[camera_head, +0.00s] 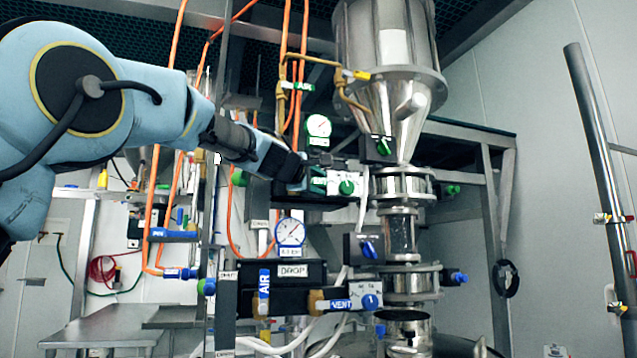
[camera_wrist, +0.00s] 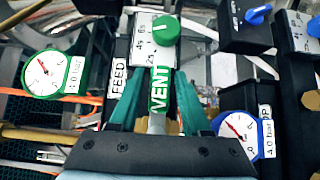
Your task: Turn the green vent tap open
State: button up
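The green vent tap (camera_wrist: 159,88) has a green label reading VENT in white; in the wrist view it lies lengthwise between my two teal fingers. My gripper (camera_wrist: 158,98) is open around it, with a finger on each side and narrow gaps beside the label. In the head view my gripper (camera_head: 316,178) reaches the feed valve block from the left, and the tap is mostly hidden by the fingers. A round green knob (camera_wrist: 166,29) sits on a white dial plate just beyond the tap; it also shows in the head view (camera_head: 347,187).
A green-rimmed gauge (camera_head: 318,125) is above my gripper, a blue-rimmed gauge (camera_head: 290,232) below. The lower DROP block (camera_head: 292,271) carries a blue AIR tap and a blue VENT tap. The steel hopper (camera_head: 390,90) stands to the right; orange hoses run on the left.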

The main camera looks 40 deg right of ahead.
grip_shut()
dwell(1.1)
